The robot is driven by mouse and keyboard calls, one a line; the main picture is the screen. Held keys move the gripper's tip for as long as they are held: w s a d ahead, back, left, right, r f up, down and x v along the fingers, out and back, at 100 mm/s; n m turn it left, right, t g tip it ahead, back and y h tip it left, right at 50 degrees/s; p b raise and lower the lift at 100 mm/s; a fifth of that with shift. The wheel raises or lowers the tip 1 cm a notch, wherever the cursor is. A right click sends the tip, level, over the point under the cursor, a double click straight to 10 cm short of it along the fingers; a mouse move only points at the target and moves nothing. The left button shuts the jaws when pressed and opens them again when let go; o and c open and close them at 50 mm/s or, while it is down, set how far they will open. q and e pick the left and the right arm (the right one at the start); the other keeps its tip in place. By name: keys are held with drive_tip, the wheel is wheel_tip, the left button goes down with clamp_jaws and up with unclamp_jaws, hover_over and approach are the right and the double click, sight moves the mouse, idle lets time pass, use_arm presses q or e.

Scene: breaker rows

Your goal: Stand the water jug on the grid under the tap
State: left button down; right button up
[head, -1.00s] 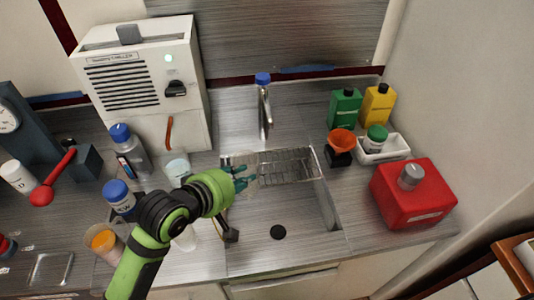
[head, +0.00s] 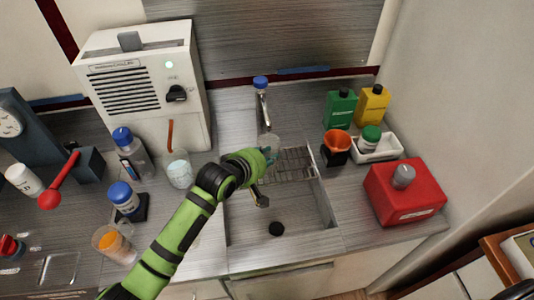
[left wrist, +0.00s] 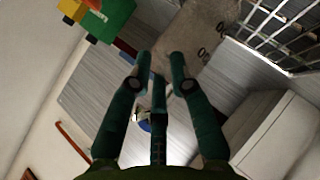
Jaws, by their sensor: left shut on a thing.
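The water jug (head: 269,141) seems to be the clear, see-through vessel at my left gripper, just below the tap (head: 263,103); its outline is faint. The wire grid (head: 294,164) lies across the back of the sink and is partly hidden by my gripper. I cannot tell whether the jug touches the grid. In the left wrist view my teal fingers (left wrist: 164,62) show, but the jug is not clear there. My right gripper is not in view.
A glass beaker (head: 178,168) and several bottles stand left of the sink (head: 300,210). A white chiller box (head: 147,90) stands behind them.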

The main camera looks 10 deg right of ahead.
use_arm(q)
drive_tip(key=shift+f, duration=0.1)
drive_tip(key=c, duration=1.1)
unclamp_jaws()
drive_tip(key=shift+r, duration=0.2)
drive_tip(key=b+v, duration=0.1)
drive_tip(key=v, duration=1.1)
drive_tip(key=shift+f, duration=0.1)
